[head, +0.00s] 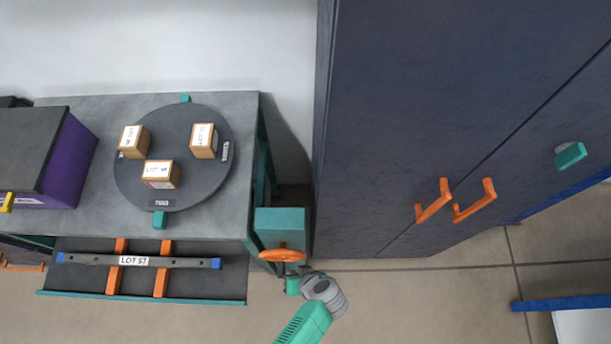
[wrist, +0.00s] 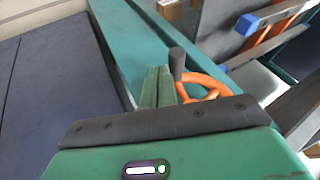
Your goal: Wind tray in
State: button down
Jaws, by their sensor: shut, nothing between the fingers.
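The dark tray (head: 85,280) with a teal front edge sticks out from under the grey table. It carries two orange brackets and a dark bar (head: 190,263) with blue ends, labelled LOT 57. An orange handwheel (head: 282,255) sits on a teal housing (head: 280,222) to the right of the tray. In the wrist view the wheel (wrist: 205,82) shows behind a dark upright crank knob (wrist: 177,64). My gripper (wrist: 158,74) is shut and empty, with its green fingers just left of the knob. I cannot tell whether they touch. In the head view my gripper (head: 292,284) is at the wheel's near side.
A round dark turntable (head: 180,197) on the table holds three small boxes. A purple and black case (head: 65,165) stands left of it. A tall dark cabinet (head: 430,110) with orange handles closes off the right side of the housing. The floor in front is open.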

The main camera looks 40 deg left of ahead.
jog(key=shift+s+a, duration=0.15)
jog(key=shift+a, duration=0.05)
jog(key=w+d+r, duration=0.3)
jog(key=d+r, duration=0.3)
jog(key=d, duration=0.3)
jog(key=shift+w+r, duration=0.15)
jog(key=shift+w, duration=0.2)
dwell(0.3)
